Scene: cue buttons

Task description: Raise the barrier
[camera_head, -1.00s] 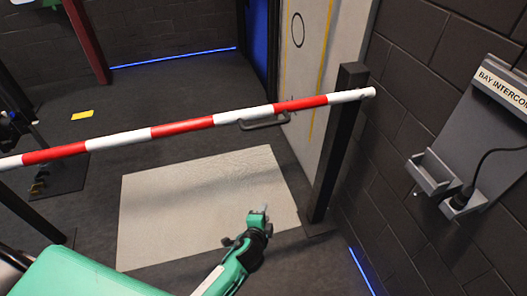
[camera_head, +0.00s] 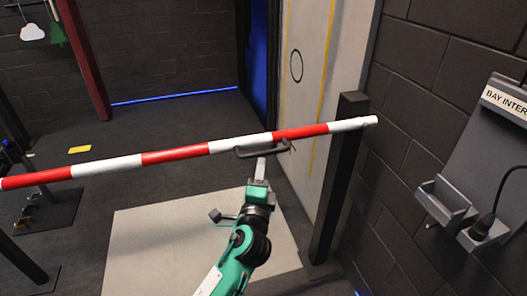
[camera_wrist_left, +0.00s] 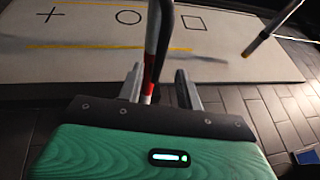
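The barrier is a red-and-white striped pole (camera_head: 175,156), lying nearly level across the view, its right end at a dark upright post (camera_head: 338,180). A dark grey handle (camera_head: 262,149) is fixed to it near that end. My left gripper (camera_head: 261,170) reaches up from below, its fingertips just at the handle. In the left wrist view my left gripper (camera_wrist_left: 158,88) has its two fingers apart. The striped pole (camera_wrist_left: 151,62) and the dark handle (camera_wrist_left: 165,35) show between them; contact cannot be told. My right gripper is not in view.
A grey intercom panel (camera_head: 508,100) with a cradle and cable hangs on the right brick wall. A pale mat (camera_head: 150,240) lies on the floor below the pole. A white panel (camera_wrist_left: 80,60) with a plus, a circle and a square shows in the left wrist view.

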